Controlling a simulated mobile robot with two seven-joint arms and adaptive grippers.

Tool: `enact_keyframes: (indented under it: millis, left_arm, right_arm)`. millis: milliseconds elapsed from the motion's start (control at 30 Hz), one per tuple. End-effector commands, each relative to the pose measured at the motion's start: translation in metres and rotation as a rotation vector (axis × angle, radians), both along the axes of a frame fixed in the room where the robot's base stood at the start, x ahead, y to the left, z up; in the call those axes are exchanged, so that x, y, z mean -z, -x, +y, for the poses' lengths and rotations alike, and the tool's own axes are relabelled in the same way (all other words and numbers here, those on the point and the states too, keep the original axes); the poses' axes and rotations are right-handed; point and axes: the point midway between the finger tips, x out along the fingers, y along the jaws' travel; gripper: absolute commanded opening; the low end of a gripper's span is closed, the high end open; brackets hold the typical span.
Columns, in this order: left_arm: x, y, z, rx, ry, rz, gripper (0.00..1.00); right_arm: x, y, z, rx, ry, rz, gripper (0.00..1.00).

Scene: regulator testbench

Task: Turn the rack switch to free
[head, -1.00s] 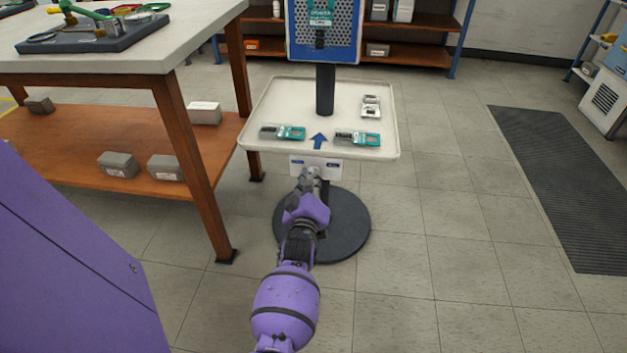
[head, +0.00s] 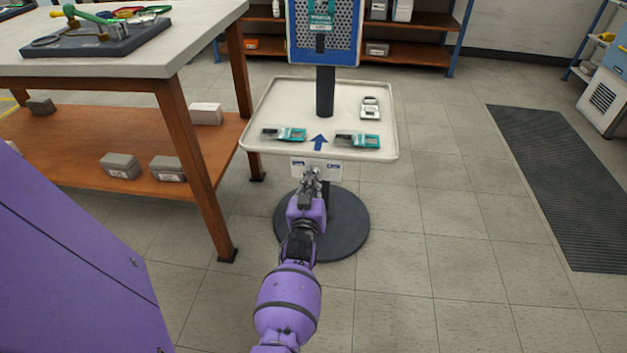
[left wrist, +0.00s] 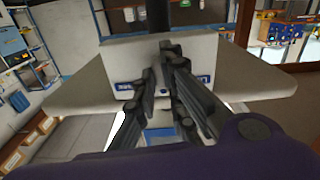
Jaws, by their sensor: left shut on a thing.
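The rack stand has a white tray (head: 258,128) on a dark post. A white switch plate (head: 332,170) with two blue labels hangs under the tray's front edge. It also shows in the left wrist view (left wrist: 118,62). My left gripper (head: 312,176) is at the middle of this plate, between the labels. I cannot read the knob's position. My right gripper is not in view.
Teal-and-black packs (head: 357,141) and a blue arrow (head: 319,142) lie on the tray. A round dark base (head: 347,222) stands below. A workbench (head: 195,45) with a lower shelf is close on the left. The floor at right is clear up to a dark mat (head: 560,180).

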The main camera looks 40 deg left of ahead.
Motion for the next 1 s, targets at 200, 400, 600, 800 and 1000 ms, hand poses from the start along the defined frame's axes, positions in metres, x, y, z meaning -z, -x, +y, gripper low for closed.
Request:
enact_keyframes:
  millis: [200,400,600,800,1000]
  left_arm:
    - [0.0011,0.0007,0.0002,-0.001,-0.172,0.108,0.00]
    - [0.0015,0.0007,0.0001,0.000,-0.335,0.208,0.00]
    - [0.0019,0.0007,-0.0001,0.000,-0.488,0.303,0.00]
    - [0.0018,0.0009,0.0000,0.001,-0.619,0.382,0.00]
    - [0.0017,0.0011,0.0003,0.001,-0.708,0.437,0.00]
  right_arm:
    - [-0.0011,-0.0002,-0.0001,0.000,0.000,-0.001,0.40]
    - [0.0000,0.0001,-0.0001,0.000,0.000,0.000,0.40]
    - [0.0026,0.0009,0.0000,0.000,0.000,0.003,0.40]
    - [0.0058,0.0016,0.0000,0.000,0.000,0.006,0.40]
    - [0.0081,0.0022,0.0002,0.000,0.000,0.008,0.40]
